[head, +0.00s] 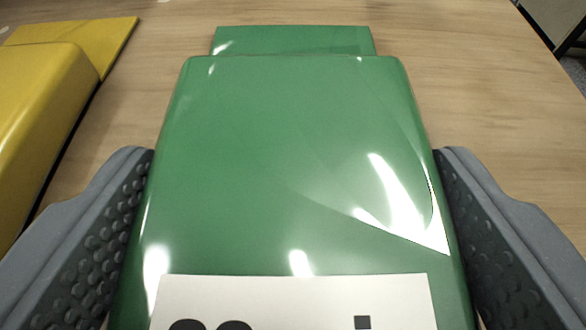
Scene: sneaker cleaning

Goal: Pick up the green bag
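The green bag (285,160) is a glossy green packet with a flat strip at its far end and a white label with dark print at the near end. It lies on the wooden table in the middle of the head view, its near end cut off by the frame. My gripper (294,155) straddles it, with one grey studded finger along its left side and one along its right. Both fingers look very close to or against the bag's sides. I cannot tell whether they press on it. The lower parts of the fingers are hidden.
A yellow bag (40,100) lies to the left, close to my left finger, partly out of view. The wooden table (490,90) is clear to the right and beyond the green bag. A table edge shows at the upper right.

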